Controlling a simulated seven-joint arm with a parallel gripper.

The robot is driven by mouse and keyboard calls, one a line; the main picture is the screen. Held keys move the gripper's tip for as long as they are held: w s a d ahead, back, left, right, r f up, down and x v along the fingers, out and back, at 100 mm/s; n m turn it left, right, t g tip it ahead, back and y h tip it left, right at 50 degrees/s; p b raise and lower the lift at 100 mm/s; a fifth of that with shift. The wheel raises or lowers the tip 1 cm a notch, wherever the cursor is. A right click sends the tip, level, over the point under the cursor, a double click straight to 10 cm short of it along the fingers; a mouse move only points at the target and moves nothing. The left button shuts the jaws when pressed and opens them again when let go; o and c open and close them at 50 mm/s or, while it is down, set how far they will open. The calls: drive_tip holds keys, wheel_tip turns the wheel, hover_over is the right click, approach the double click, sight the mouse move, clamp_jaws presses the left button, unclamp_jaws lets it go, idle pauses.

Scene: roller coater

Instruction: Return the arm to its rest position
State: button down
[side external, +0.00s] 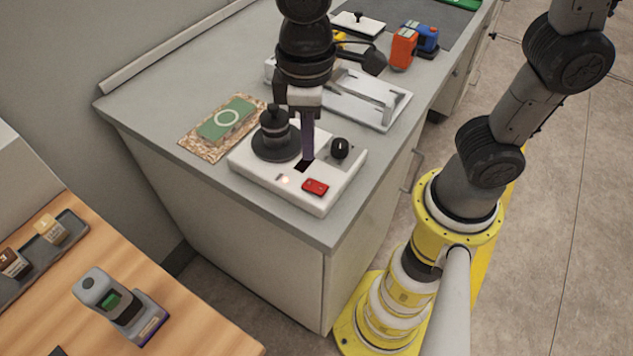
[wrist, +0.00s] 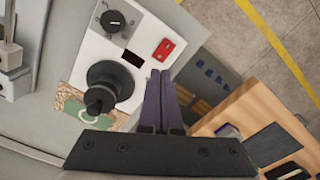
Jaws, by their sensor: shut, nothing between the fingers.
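My gripper (side external: 307,150) is over the grey bench, above the white machine (side external: 325,196) with a black knob (side external: 340,148) and a red switch (side external: 315,187). Its purple fingers are shut with nothing between them. In the side view the fingertips appear close to the dark slot in the machine's top. In the wrist view the closed fingers (wrist: 157,84) show beside the black round spindle part (wrist: 109,82) and below the red switch (wrist: 163,49). A small light glows on the machine's front. I cannot tell the exact gap between fingertips and machine.
A green block (side external: 226,119) lies on a speckled mat left of the machine. Behind stand a white frame device (side external: 372,100), an orange device (side external: 403,48) and a blue one (side external: 428,38). A wooden table (side external: 180,318) at lower left holds a grey device (side external: 118,303).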

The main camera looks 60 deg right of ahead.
drive_tip(key=d+r+m+t, duration=0.2)
drive_tip(key=d+r+m, duration=0.1)
drive_tip(key=d+r, duration=0.3)
drive_tip(key=s+d+f+m+t, duration=0.1)
drive_tip(key=s+d+m+t, duration=0.2)
drive_tip(key=s+d, duration=0.4)
drive_tip(key=shift+s+d+t, duration=0.25)
drive_tip(key=shift+d+t, duration=0.05)
drive_tip(key=shift+d, duration=0.95)
drive_tip(key=shift+f, duration=0.1)
